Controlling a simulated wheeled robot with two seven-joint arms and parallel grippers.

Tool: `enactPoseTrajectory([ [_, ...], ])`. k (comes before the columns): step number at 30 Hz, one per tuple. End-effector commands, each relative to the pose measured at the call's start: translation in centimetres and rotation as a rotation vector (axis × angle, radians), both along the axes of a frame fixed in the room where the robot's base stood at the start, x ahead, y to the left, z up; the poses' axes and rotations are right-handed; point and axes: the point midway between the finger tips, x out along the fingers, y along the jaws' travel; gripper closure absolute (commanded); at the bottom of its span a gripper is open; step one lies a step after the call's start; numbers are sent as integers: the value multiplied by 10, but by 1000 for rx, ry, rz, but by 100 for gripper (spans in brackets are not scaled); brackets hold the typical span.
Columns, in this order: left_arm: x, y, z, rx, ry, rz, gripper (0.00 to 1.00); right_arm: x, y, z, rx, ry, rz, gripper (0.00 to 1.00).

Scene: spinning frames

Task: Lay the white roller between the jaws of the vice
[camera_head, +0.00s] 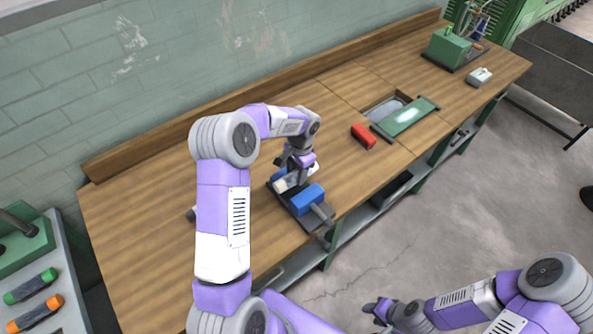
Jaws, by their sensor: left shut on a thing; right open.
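The vice (308,199) stands near the front edge of the wooden bench, with blue jaws on a dark base and a grey screw end toward the front. My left gripper (289,181) reaches down over the vice from behind and is shut on the white roller (281,186). The roller is small and partly hidden by the gripper. It appears at the gap between the two blue jaws; I cannot tell if it touches the base. My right gripper (376,309) is open and empty, low over the floor in front of the bench.
A red block (363,136) lies on the bench right of the vice. Beyond it are a bench recess (386,104) with a green panel (408,117), a green machine (448,48) and a small grey box (479,77). A grey rack (62,270) stands at left.

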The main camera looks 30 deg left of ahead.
Motion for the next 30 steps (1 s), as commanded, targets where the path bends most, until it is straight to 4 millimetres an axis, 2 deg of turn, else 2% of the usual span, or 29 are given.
enactPoseTrajectory([
  [18, -2, -1, -45, -2, 6, -2, 89, 0, 0, -30, 0, 0, 0, 57],
  [30, -4, 1, -50, -3, 9, 5, 89, 0, 0, -31, 0, 0, 0, 57],
])
